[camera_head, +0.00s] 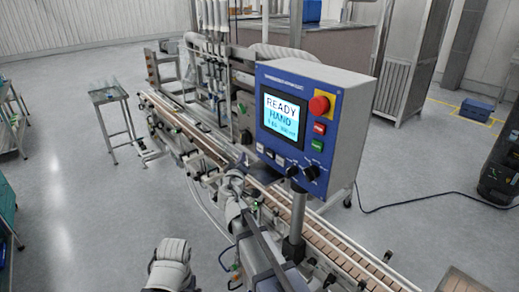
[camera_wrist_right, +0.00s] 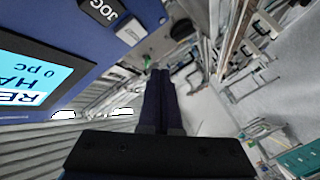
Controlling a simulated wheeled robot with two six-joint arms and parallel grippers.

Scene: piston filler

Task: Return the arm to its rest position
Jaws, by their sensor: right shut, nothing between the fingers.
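My right gripper (camera_head: 247,163) is just below the lower left corner of the blue-fronted control panel (camera_head: 296,82), at the end of my arm rising from the bottom. In the right wrist view its two dark fingers (camera_wrist_right: 160,78) are together with nothing between them. The panel's edge and screen (camera_wrist_right: 34,76) are close on the left there, with a button marked JOG (camera_wrist_right: 100,10) above. The fingers appear clear of the panel. The head view screen (camera_head: 281,120) reads READY and HAND. My left gripper is not in view; a white arm part shows at the bottom.
The filler's conveyor (camera_head: 345,247) runs diagonally beneath the panel and my right arm. The panel's post (camera_head: 296,225) stands beside that arm. A small side table (camera_head: 108,93) is at the left, with open floor around it. A dark cable lies on the right floor.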

